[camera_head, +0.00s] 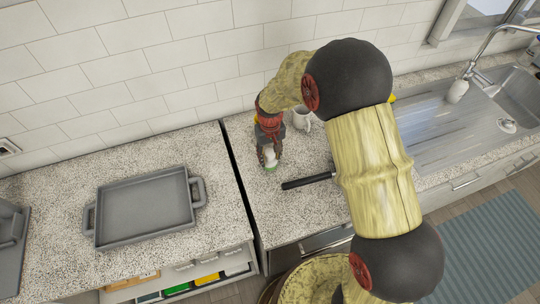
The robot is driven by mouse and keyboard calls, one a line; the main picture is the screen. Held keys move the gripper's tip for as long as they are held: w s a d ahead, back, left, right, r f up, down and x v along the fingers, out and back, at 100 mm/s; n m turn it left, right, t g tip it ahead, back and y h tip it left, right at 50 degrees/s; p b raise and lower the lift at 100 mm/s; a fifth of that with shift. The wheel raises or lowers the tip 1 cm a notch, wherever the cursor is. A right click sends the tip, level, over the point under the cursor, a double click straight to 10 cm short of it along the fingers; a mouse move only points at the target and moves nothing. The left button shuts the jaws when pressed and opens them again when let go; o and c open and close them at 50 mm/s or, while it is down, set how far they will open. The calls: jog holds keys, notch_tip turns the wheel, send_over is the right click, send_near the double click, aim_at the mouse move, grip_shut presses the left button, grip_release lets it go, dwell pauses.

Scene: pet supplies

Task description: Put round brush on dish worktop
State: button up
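My gripper (268,148) points down over the speckled worktop (265,215), just right of the dark gap between two counter sections. A small white and green thing (271,164) shows at its fingertips, low at the worktop surface. It may be the round brush, but it is too small and too covered to be sure. I cannot tell whether the fingers are closed on it. The picture does not show which counter section is the dish worktop.
A grey tray (101,218) lies on the left counter (60,210). A white mug (301,125) stands behind my gripper, close to it. A black handle (307,181) sticks out from behind my arm. A steel sink (515,92) with a tap (482,50) is at right.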

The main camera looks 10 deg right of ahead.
jog(key=shift+o, duration=0.9)
notch_tip(320, 180, up, 12)
jog(key=p, duration=0.1)
jog(key=shift+r, duration=0.2)
jog(key=s+d+r+t, duration=0.1)
jog(key=s+d+r, duration=0.15)
jog(key=r, duration=0.25)
jog(key=s+d+r+m+t, duration=0.1)
jog(key=s+d+r, duration=0.1)
jog(key=s+r, duration=0.25)
jog(key=s+d+r+t, duration=0.1)
jog(key=s+d+r, duration=0.15)
jog(key=r, duration=0.35)
jog(key=s+d+r+t, duration=0.1)
jog(key=s+d+r, duration=0.1)
jog(key=s, duration=0.6)
jog(key=s+d+r+m+t, duration=0.1)
jog(key=s+d+r, duration=0.1)
jog(key=s, duration=0.6)
jog(key=shift+s+r+t, duration=0.2)
jog(key=shift+r+t, duration=0.1)
jog(key=shift+r, duration=0.35)
jog(key=shift+d, duration=0.1)
